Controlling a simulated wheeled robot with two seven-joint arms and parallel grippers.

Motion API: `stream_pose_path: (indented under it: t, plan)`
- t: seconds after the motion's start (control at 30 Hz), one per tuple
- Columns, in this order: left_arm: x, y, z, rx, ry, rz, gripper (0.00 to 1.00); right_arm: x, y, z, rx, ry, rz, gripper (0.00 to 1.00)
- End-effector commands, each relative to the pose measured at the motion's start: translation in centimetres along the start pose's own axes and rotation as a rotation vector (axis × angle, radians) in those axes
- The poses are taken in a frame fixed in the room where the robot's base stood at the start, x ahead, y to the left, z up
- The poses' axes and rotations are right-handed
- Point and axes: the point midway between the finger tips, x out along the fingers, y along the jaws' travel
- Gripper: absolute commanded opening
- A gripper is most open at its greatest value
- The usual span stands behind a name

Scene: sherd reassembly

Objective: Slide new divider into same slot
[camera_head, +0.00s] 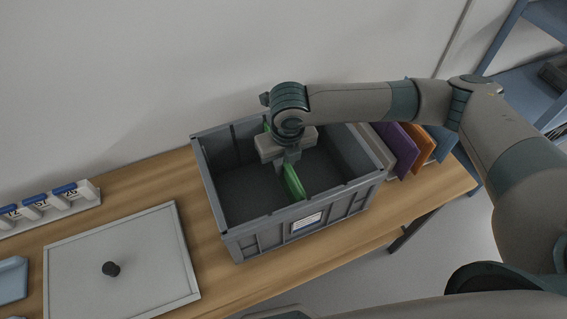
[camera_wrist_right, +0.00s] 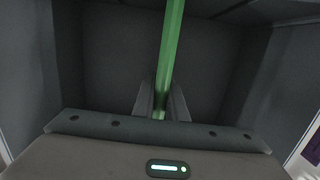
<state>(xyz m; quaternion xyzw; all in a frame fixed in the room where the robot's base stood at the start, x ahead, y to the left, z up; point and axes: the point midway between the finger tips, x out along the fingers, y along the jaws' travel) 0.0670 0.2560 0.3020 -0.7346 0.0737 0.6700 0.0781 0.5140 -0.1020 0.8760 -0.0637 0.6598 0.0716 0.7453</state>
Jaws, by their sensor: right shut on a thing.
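A grey crate (camera_head: 232,216) stands on the wooden table. A green divider (camera_head: 293,183) stands upright inside it, near the middle, running from the front toward the back wall. My right gripper (camera_head: 288,160) reaches down into the crate from above and is shut on the green divider's top edge. In the right wrist view the green divider (camera_wrist_right: 171,50) runs between the two fingers (camera_wrist_right: 160,104). The gripper hides part of the divider, and I cannot tell how deep its lower edge sits in a slot. My left gripper is not in view.
Purple (camera_head: 394,148), orange (camera_head: 418,150) and blue (camera_head: 441,138) panels stand right of the crate. A flat grey lid (camera_head: 150,250) with a black knob lies left of it. A rack with blue-topped numbered blocks (camera_head: 36,204) stands at the far left. A blue shelf (camera_head: 510,85) is at right.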

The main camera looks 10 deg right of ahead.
Motion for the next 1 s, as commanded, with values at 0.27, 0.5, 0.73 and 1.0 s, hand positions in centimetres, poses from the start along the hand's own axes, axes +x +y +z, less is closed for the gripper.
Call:
stream_pose_path:
  t: [0.27, 0.5, 0.73, 1.0]
  plan:
    - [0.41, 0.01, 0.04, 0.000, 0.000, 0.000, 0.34, 0.88, 0.04, -0.11, 0.000, 0.000, 0.001, 0.00]
    - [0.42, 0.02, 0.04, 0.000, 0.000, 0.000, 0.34, 1.00, 0.03, -0.12, 0.000, 0.000, 0.001, 0.00]
    - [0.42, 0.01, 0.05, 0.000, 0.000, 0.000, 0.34, 0.99, 0.02, -0.12, 0.000, 0.000, 0.001, 0.34]
    - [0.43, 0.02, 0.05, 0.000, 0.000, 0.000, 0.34, 1.02, 0.01, -0.14, 0.000, 0.000, 0.000, 0.34]
